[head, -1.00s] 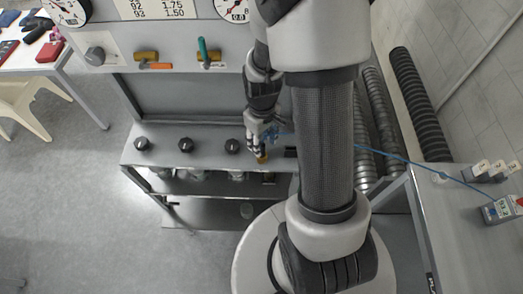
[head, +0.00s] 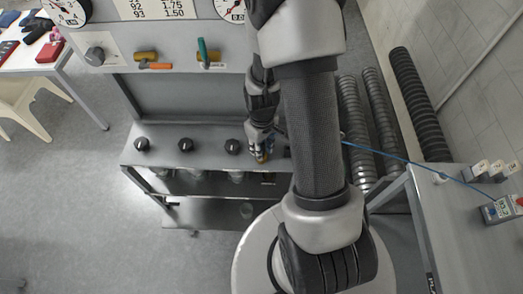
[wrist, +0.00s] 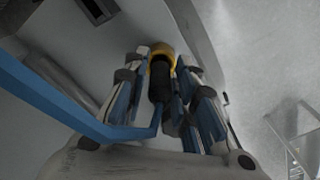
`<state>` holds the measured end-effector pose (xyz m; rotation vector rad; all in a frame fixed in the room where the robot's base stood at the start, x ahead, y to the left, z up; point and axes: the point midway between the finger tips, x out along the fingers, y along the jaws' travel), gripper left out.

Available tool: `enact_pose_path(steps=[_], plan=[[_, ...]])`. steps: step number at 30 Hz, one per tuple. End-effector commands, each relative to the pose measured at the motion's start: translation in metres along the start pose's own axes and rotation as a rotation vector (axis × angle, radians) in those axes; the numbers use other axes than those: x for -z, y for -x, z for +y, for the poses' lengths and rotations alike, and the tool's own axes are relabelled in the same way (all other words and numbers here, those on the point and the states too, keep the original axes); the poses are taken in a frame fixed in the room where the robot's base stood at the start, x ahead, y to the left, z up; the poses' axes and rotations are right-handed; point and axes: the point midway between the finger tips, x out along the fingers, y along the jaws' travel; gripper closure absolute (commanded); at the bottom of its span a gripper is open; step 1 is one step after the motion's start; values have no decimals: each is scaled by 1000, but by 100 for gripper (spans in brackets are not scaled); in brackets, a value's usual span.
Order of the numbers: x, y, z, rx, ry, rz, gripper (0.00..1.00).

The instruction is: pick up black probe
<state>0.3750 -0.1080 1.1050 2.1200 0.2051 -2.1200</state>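The black probe (wrist: 159,82) stands in a yellow ring (wrist: 161,50) in the wrist view. A blue cable (wrist: 65,105) runs from its near end. My gripper (wrist: 161,75) has its blue-padded fingers on both sides of the probe, with a narrow gap visible on the left; it looks open around it. In the head view my gripper (head: 260,151) is low over the right part of the grey shelf (head: 210,131), at the yellow ring (head: 262,157). The probe itself is hidden there by my gripper.
Black knobs (head: 186,145) stand in a row on the shelf, left of my gripper. The blue cable (head: 415,163) stretches right to a small meter box (head: 500,210) on a side table (head: 460,240). Ribbed hoses (head: 415,100) lie behind. Gauges and valves are on the panel above.

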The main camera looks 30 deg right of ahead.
Motion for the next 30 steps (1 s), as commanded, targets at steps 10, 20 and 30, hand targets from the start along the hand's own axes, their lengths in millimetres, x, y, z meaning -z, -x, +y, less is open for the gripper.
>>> enact_pose_path(steps=[10,20,30], plan=[[0,0,0,0,0,0,100],[0,0,0,0,0,0,100],[1,26,0,-2,0,3,100]])
